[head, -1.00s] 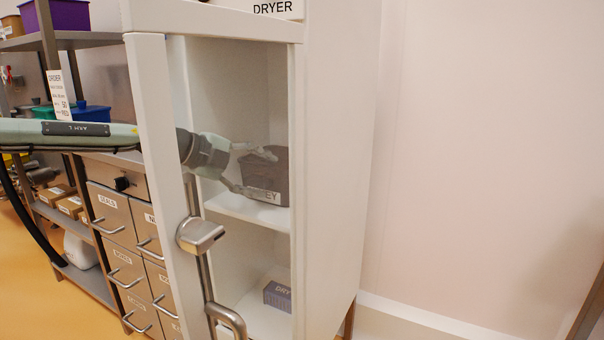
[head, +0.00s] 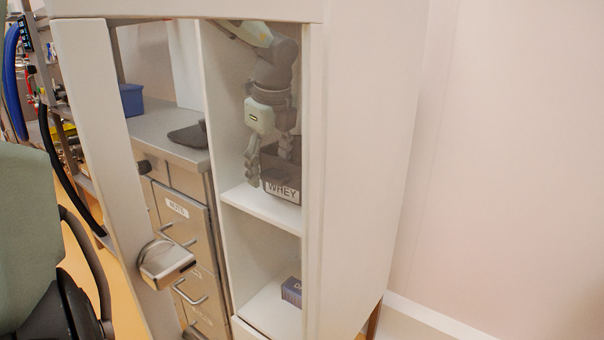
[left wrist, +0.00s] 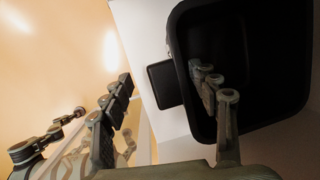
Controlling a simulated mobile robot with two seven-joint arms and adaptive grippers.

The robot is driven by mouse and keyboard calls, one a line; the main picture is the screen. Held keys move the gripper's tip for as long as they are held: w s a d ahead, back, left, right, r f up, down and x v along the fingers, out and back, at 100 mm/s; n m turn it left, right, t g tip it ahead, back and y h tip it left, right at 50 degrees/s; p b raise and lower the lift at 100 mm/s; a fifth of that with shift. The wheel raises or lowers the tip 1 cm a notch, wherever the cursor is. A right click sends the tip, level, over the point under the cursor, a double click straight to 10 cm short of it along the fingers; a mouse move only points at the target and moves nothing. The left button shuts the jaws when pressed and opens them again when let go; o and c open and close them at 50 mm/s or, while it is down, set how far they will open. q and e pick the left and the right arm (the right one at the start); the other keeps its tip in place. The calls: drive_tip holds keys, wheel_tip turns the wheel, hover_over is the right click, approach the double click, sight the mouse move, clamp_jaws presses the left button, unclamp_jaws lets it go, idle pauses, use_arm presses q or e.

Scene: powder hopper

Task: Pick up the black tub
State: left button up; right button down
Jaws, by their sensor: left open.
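The black tub (head: 284,180), with a white WHEY label, stands on the upper shelf of the white dryer cabinet in the head view. My left gripper (head: 268,162) points down at it, open, with one finger left of the tub and the other over its opening. In the left wrist view the tub (left wrist: 285,85) fills the upper right. One finger of my left gripper (left wrist: 168,88) shows against the tub's dark inside and the other lies outside it. The tub's near wall is between them; I cannot tell whether either finger touches it. My right gripper is not in view.
A glazed door with a white frame (head: 97,150) and metal handle (head: 166,262) stands between the head camera and the shelves. A small dark box (head: 292,291) sits on the lower shelf. Steel drawers (head: 182,212) and a blue bin (head: 132,98) are to the left.

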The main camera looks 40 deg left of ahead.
use_arm(q)
drive_tip(key=x, duration=0.3)
drive_tip(key=p+x, duration=0.1)
drive_tip(key=x, duration=0.1)
drive_tip(key=shift+w+d+f, duration=0.1)
drive_tip(key=shift+w+d, duration=0.2)
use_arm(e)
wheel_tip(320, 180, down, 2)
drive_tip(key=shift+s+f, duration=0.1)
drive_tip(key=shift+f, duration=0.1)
use_arm(q)
drive_tip(key=shift+c, duration=0.4)
clamp_jaws()
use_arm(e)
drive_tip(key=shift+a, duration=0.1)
